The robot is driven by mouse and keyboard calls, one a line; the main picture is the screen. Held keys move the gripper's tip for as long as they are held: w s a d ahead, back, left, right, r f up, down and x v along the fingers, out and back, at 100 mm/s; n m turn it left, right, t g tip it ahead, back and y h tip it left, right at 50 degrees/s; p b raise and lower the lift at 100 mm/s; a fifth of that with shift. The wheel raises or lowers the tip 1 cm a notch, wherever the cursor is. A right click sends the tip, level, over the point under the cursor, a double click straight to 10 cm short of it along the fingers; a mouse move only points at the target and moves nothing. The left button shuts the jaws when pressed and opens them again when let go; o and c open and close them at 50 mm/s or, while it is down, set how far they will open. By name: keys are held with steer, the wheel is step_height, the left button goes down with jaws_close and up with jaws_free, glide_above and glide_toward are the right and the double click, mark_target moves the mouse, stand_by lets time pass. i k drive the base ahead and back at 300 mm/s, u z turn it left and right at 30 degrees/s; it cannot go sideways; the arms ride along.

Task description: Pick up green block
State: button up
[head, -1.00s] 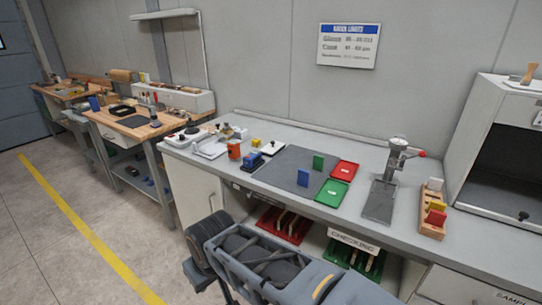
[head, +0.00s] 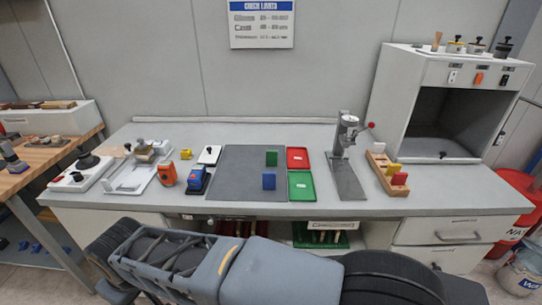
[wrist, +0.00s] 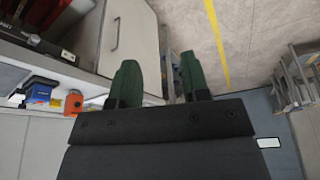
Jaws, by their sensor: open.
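The green block (head: 271,158) stands upright on the dark grey mat (head: 232,165) on the bench, near the mat's right side. A blue block (head: 269,181) stands on the same mat just in front of it. My gripper (wrist: 160,82) shows in the wrist view with its two green fingers apart and nothing between them. It is away from the green block, with cabinet fronts and floor beyond it. The head view shows my arm folded across the front of the bench, but not the gripper's fingers. The green block is not seen in the wrist view.
A red tray (head: 298,157) and a green tray (head: 302,185) lie right of the mat. A press stand (head: 346,178) and a wooden rack (head: 388,175) stand further right. An orange item (head: 167,174) and a blue device (head: 196,181) stand left of the mat.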

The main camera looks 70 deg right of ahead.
mark_target(272, 155)
steer(key=z, duration=0.75)
steer(key=i, duration=0.9)
steer(key=z, duration=0.8)
